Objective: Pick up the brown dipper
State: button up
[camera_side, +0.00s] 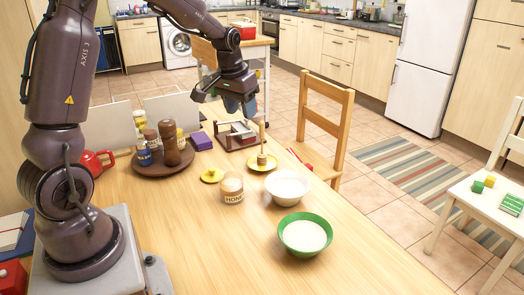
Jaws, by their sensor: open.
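The brown dipper (262,158) stands upright, its grooved head low and its thin handle pointing up. Its head is at a yellow saucer (272,167) on the wooden table. My gripper (240,108) is open and empty, pointing down above the table. In the picture it is just left of the top of the dipper's handle and apart from the dipper's head. Whether a finger touches the handle cannot be told from this one view.
A honey jar (232,188), a white bowl (288,188) and a green bowl (305,234) stand in front of the dipper. A tray (235,137) lies behind it. A round brown board (160,172) holds jars and a pepper mill. The table's front right is clear.

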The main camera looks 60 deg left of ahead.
aim_at(262, 122)
jog(key=w+a+f+t+y, duration=0.1)
jog(key=w+a+f+t, duration=0.1)
jog(key=w+a, duration=0.6)
jog(key=x, duration=0.6)
jog(key=shift+s+f, duration=0.1)
jog(key=shift+f, duration=0.2)
jog(key=shift+a+x, duration=0.2)
jog(key=shift+x, duration=1.15)
jog(key=shift+a+x, duration=0.2)
jog(key=shift+x, duration=1.2)
jog(key=shift+r, duration=0.15)
grip_shut()
